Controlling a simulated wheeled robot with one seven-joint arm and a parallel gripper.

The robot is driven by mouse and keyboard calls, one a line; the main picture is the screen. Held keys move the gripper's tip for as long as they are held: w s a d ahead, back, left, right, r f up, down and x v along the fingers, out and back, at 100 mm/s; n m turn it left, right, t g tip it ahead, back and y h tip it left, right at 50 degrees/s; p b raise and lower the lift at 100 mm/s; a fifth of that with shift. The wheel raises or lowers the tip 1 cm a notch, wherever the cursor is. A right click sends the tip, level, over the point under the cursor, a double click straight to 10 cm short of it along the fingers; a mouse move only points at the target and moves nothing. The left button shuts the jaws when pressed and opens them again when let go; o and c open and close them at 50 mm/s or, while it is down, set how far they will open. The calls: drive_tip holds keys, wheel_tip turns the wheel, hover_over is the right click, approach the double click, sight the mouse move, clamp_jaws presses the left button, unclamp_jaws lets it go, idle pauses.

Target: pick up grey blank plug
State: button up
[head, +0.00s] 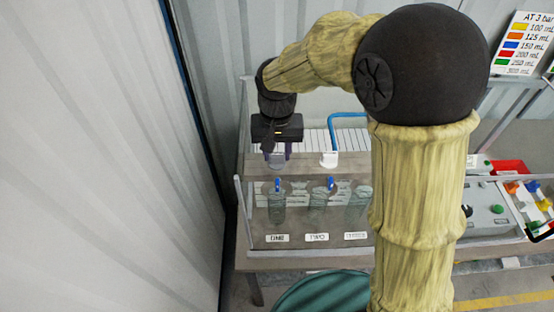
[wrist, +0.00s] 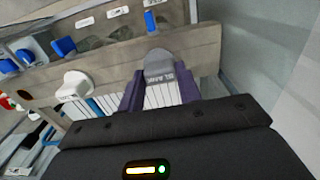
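The grey blank plug (wrist: 158,68) is marked "BLANK" and sits at the edge of the wooden board (wrist: 205,48) in the wrist view. In the head view it shows as a small grey piece (head: 277,160) below my gripper. My gripper (head: 277,155) points down over it. In the wrist view the two purple fingers of my gripper (wrist: 159,82) stand on either side of the plug, with narrow gaps seeming to show. The gripper looks open around the plug. Whether the fingers touch it lower down is hard to see.
Below are several clear cylinders (head: 277,207) with blue valves and labels. A corrugated wall (head: 110,150) stands close on the left. A control box (head: 490,212) is at right.

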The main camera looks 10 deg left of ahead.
sight(277, 154)
drive_tip(key=shift+r, duration=0.1)
drive_tip(key=shift+c, duration=0.4)
drive_tip(key=shift+w+r, duration=0.1)
drive_tip(key=shift+r, duration=0.15)
wheel_tip(277, 154, up, 9)
drive_tip(key=b, duration=0.2)
drive_tip(key=shift+r+b, duration=0.2)
drive_tip(key=shift+b, duration=0.1)
drive_tip(key=shift+f, duration=0.1)
